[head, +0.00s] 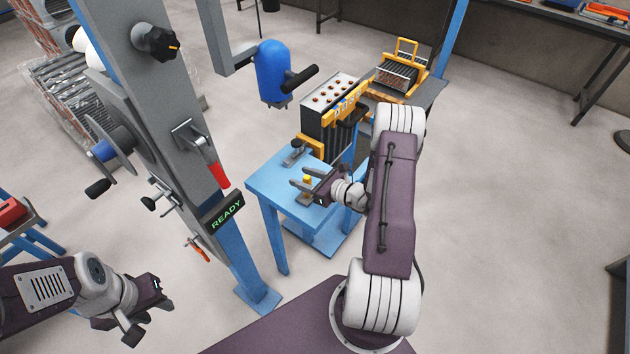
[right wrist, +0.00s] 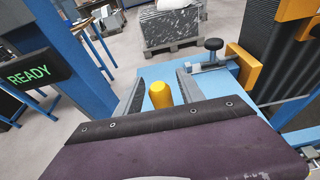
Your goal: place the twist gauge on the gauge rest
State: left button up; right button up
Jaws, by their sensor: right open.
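A small upright yellow piece (head: 307,180), which looks like the grip of the twist gauge, stands over the small blue table. In the right wrist view this yellow piece (right wrist: 161,95) is rounded on top and sits between my right fingers. My right gripper (head: 301,179) is open around it, with a gap on each side. Its lower part is hidden by the gripper. A grey clamp-like fitting with a black knob (right wrist: 213,45) is on the table behind it; I cannot tell if this is the gauge rest. My left gripper (head: 150,307) is open and empty at the lower left.
The blue table (head: 265,185) has free top at its left. A black and yellow block of tubes (head: 328,95) stands behind it. A grey column with a READY display (head: 227,212) rises at the left. A blue hanging tool (head: 273,72) is above.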

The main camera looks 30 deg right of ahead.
jog(key=v, duration=1.1)
jog(key=s+a+n+g+y, duration=0.3)
jog(key=a+n+g, duration=0.25)
jog(key=a, duration=0.25)
jog(key=s+a+n+g+y, duration=0.2)
jog(key=s+a+n+g, duration=0.2)
jog(key=a+n, duration=0.25)
jog(key=s+a+n+g+h, duration=0.2)
jog(key=s+n+g+h, duration=0.4)
jog(key=n, duration=0.4)
jog(key=w+n+t+h, duration=0.1)
jog(key=n, duration=0.2)
jog(key=w+d+r+n+t+h, duration=0.1)
jog(key=n, duration=0.2)
jog(key=w+d+r+n+t+h, duration=0.1)
jog(key=n+h, duration=0.1)
jog(key=n, duration=0.1)
jog(key=shift+w+r+b, duration=0.1)
jog(key=shift+r+b, duration=0.15)
jog(key=shift+b, duration=0.15)
